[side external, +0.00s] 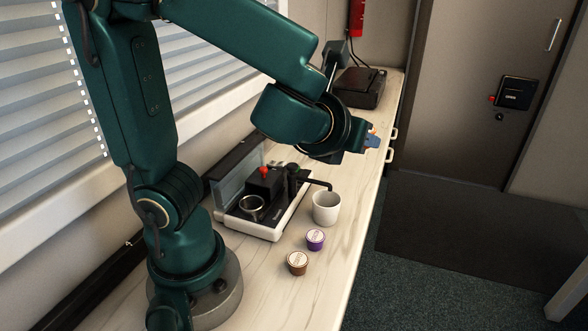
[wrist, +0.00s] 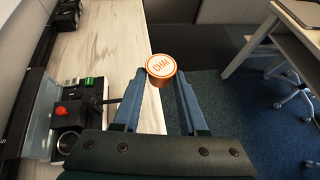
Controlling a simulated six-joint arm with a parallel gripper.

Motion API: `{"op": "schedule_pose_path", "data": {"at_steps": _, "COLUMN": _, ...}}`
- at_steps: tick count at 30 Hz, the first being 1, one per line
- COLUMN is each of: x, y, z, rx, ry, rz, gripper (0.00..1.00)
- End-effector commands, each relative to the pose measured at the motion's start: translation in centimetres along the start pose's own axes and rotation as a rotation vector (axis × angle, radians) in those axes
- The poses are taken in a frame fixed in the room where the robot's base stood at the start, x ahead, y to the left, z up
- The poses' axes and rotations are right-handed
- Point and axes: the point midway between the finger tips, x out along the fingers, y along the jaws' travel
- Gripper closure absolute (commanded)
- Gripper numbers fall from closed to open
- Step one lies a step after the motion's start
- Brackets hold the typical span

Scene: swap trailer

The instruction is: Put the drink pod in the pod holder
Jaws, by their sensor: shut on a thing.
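My gripper (side external: 371,139) is shut on an orange drink pod with a white lid marked CHAI (wrist: 161,67). In the wrist view the pod sits between the fingertips, lid facing the camera. In the side view my gripper is raised above the counter's right edge, and only a bit of orange shows between the fingers. The pod holder (side external: 251,205) is a round metal-rimmed cup in the open drink machine (side external: 270,232), to the lower left of my gripper. It also shows at the lower left of the wrist view (wrist: 68,142) and looks empty.
A white mug (side external: 326,209) stands beside the machine's black spout. A purple pod (side external: 316,239) and a brown pod (side external: 297,263) stand on the counter (side external: 325,285) in front. A black box (side external: 360,87) is at the far end. The machine's clear lid (side external: 238,176) stands up behind.

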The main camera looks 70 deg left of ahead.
Motion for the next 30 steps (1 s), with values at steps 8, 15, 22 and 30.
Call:
{"op": "schedule_pose_path", "data": {"at_steps": 8, "x": -0.1, "y": 0.7, "z": -0.6, "rx": 0.002, "ry": 0.000, "rz": 0.003, "gripper": 1.00}}
{"op": "schedule_pose_path", "data": {"at_steps": 15, "x": 0.2, "y": 6.3, "z": -2.4, "rx": -0.228, "ry": 0.002, "rz": 0.449, "gripper": 1.00}}
{"op": "schedule_pose_path", "data": {"at_steps": 22, "x": -1.8, "y": 13.1, "z": -6.0, "rx": -0.540, "ry": 0.002, "rz": 1.016, "gripper": 1.00}}
{"op": "schedule_pose_path", "data": {"at_steps": 30, "x": -2.5, "y": 15.6, "z": -8.2, "rx": -0.658, "ry": 0.002, "rz": 1.229, "gripper": 1.00}}
